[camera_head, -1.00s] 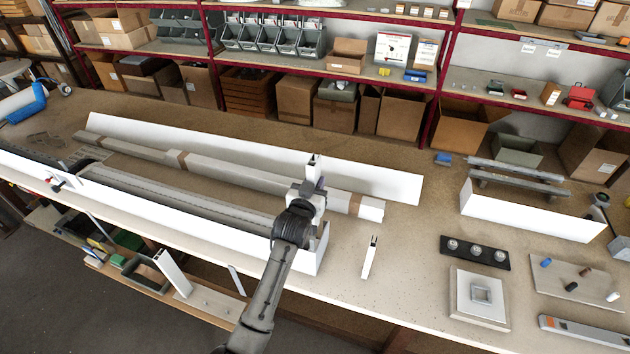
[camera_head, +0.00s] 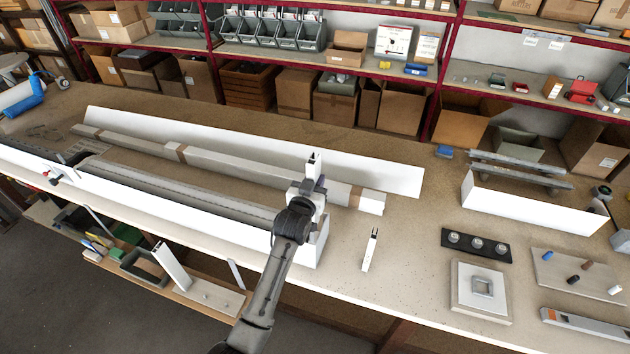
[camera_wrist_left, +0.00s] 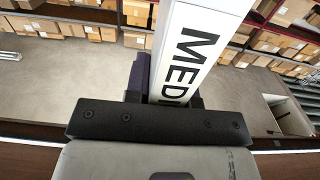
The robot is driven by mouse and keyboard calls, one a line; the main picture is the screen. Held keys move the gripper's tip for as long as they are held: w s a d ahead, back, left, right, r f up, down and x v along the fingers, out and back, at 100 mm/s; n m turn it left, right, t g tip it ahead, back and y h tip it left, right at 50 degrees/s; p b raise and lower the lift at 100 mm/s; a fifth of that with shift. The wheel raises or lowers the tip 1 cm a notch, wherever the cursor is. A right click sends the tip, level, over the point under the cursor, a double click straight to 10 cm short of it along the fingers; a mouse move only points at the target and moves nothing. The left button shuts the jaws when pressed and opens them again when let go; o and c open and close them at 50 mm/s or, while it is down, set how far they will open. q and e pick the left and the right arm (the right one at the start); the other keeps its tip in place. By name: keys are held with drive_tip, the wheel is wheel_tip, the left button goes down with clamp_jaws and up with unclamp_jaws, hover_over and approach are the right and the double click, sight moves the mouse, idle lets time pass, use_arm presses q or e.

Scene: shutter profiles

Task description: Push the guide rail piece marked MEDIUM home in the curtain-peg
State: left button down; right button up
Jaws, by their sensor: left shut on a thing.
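My left gripper (camera_head: 312,185) is shut on a white guide rail piece (camera_head: 314,162) and holds it upright above the near end of the long white box on the bench. In the left wrist view the piece (camera_wrist_left: 197,45) rises from between the dark fingers (camera_wrist_left: 165,95) and bears black letters reading "MED", the rest hidden by the gripper. I cannot make out the curtain-peg with certainty. My right gripper is not in view.
At right are a black strip with several round knobs (camera_head: 476,245), a square plate (camera_head: 481,310) and a white box (camera_head: 530,205). Bare bench lies between.

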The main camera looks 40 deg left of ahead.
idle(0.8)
use_arm(q)
drive_tip(key=shift+p, duration=0.55)
idle(0.5)
drive_tip(key=shift+f, duration=0.1)
drive_tip(key=shift+f+b, duration=0.7)
drive_tip(key=shift+f, duration=0.25)
drive_tip(key=shift+f+b, duration=0.55)
drive_tip(key=shift+f, duration=0.35)
drive_tip(key=shift+f+b, duration=0.65)
drive_tip(key=shift+f, duration=0.35)
drive_tip(key=shift+f+b, duration=0.45)
drive_tip(key=shift+f, duration=0.25)
drive_tip(key=c, duration=0.9)
unclamp_jaws()
